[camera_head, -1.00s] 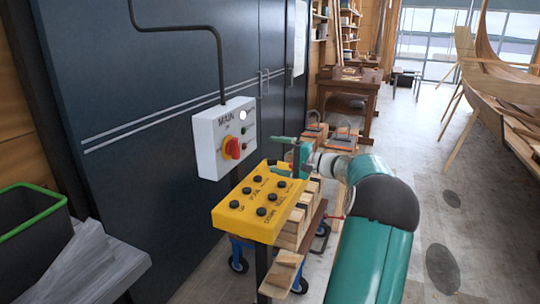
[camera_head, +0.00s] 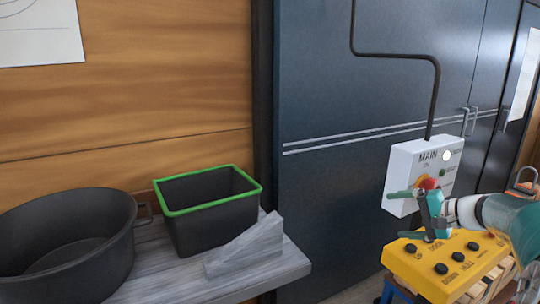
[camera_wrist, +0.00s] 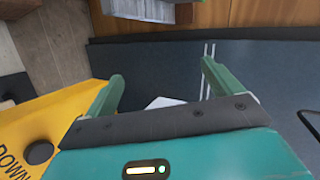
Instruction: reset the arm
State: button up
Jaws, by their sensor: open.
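My gripper (camera_head: 418,214) is at the right of the head view, in front of the white MAIN switch box (camera_head: 425,165) and above the yellow button box (camera_head: 450,262). Its two green fingers are spread apart with nothing between them. It also shows in the wrist view (camera_wrist: 160,85), where the fingers stand wide apart. A white corner, perhaps of the switch box, shows between them there. The yellow button box (camera_wrist: 45,125) is at the left of the wrist view. My gripper partly covers the red knob on the switch box.
A grey shelf (camera_head: 170,270) at the left holds a round black tub (camera_head: 65,245), a black bin with a green rim (camera_head: 210,208) and a grey wedge (camera_head: 245,245). Dark cabinet doors (camera_head: 340,200) stand behind, with a conduit running down to the switch box.

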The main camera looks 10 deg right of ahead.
jog(key=s+a+n+g+h, duration=0.1)
jog(key=s+a+n+g, duration=0.15)
jog(key=a, duration=0.45)
jog(key=s+a+f+n+g+h, duration=0.1)
jog(key=s+a, duration=0.3)
jog(key=a, duration=0.2)
jog(key=s+a+n+g+h, duration=0.1)
jog(key=s+a+g, duration=0.15)
jog(key=a, duration=0.45)
jog(key=s+a+f+n+h, duration=0.2)
jog(key=s+a, duration=0.1)
jog(key=s, duration=0.5)
jog(key=s+a+f+n+t+h, duration=0.1)
jog(key=s+a+f+n+h, duration=0.1)
jog(key=s, duration=0.7)
jog(key=shift+a+n+h, duration=0.3)
jog(key=shift+a+n, duration=0.45)
jog(key=shift+a, duration=0.3)
